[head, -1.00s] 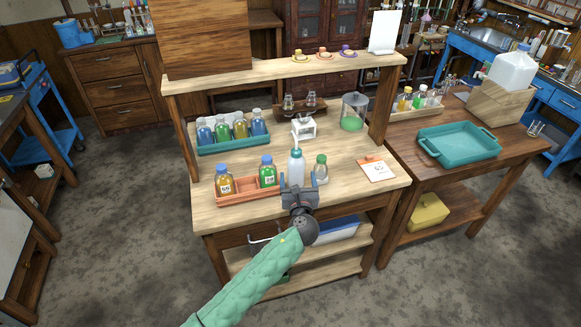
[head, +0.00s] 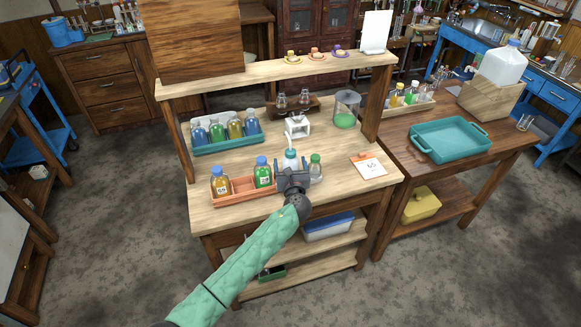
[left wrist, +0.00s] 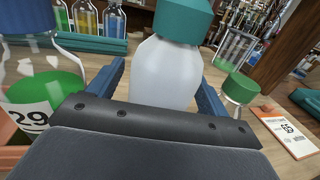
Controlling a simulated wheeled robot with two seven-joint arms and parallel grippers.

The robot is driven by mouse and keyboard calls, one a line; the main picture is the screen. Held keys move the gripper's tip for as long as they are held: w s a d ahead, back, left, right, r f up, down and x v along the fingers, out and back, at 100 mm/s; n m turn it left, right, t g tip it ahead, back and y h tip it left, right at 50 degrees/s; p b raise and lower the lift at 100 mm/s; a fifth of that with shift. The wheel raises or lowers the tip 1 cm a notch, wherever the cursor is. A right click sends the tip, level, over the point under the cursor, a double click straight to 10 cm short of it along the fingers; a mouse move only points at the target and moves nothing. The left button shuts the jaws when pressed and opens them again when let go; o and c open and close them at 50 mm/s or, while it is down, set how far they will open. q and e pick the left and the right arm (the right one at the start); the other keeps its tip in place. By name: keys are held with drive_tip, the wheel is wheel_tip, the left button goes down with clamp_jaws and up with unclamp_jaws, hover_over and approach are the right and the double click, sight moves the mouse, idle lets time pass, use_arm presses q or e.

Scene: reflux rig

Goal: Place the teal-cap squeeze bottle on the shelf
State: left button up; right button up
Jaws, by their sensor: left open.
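The squeeze bottle (head: 290,161) has a white translucent body and a teal cap. It stands upright on the workbench, right of the orange tray. My left gripper (head: 291,176) is at the bottle and hides its lower body in the head view. In the left wrist view the bottle (left wrist: 165,75) stands between the two spread blue fingers (left wrist: 160,88), which are open; its base is hidden by the gripper. The shelf (head: 265,73) is the raised wooden board along the back of the workbench. My right gripper is not in view.
An orange tray (head: 238,198) with amber and green bottles is close on the left. A green-capped bottle (head: 315,168) stands close on the right. A wooden box, several small items and a white card (head: 376,32) occupy the shelf, with bare board in front of them.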

use_arm(q)
drive_tip(key=shift+w+f, duration=0.1)
drive_tip(key=shift+w, duration=0.1)
drive_tip(key=shift+s, duration=0.1)
drive_tip(key=c, duration=0.8)
drive_tip(key=shift+r, duration=0.3)
